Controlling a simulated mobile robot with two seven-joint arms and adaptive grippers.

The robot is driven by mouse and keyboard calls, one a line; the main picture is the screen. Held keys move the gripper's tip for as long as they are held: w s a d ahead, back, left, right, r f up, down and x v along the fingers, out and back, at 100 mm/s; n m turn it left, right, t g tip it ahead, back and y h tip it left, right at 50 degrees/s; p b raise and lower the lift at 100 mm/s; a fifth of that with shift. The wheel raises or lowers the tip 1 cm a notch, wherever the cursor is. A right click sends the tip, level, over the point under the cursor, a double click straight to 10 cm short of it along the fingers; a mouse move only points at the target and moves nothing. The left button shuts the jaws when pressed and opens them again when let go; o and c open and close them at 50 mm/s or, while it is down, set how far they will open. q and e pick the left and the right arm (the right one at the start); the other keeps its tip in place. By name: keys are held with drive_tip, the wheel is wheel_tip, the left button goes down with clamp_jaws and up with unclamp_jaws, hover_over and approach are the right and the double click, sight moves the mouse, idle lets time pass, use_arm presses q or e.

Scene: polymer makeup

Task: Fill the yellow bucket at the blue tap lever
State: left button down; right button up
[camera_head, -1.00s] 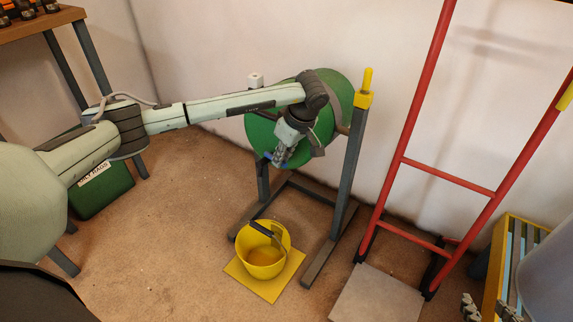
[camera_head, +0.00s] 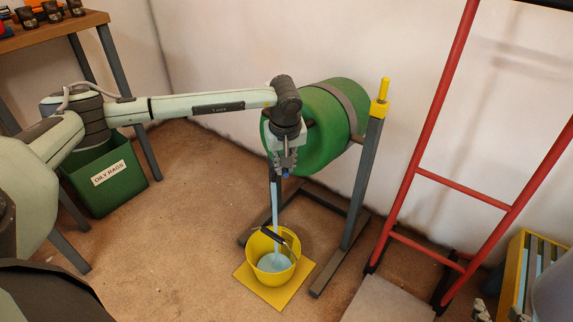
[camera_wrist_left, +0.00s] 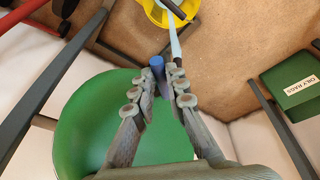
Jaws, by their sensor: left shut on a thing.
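The yellow bucket (camera_head: 262,245) stands upright on a yellow square mat (camera_head: 300,290) below the green drum (camera_head: 325,135). A pale blue stream (camera_head: 277,212) falls from the drum's tap into the bucket, and blue liquid (camera_head: 274,263) covers its bottom. My left gripper (camera_head: 286,166) is in front of the drum's end, shut on the blue tap lever (camera_wrist_left: 157,66), whose tip shows between the fingers in the left wrist view. The tap body is mostly hidden. My right gripper (camera_head: 499,312) is at the lower right edge, fingertips apart, partly cut off.
A grey stand with a yellow-topped post (camera_head: 360,185) holds the drum. A red hand truck (camera_head: 440,180) stands to the right. A green oily rags bin (camera_head: 110,180) and a workbench (camera_head: 50,32) are at left. Floor between bin and bucket is clear.

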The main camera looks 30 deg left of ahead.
idle(0.3)
use_arm(q)
drive_tip(key=c, duration=1.8)
unclamp_jaws()
drive_tip(key=v, duration=1.2)
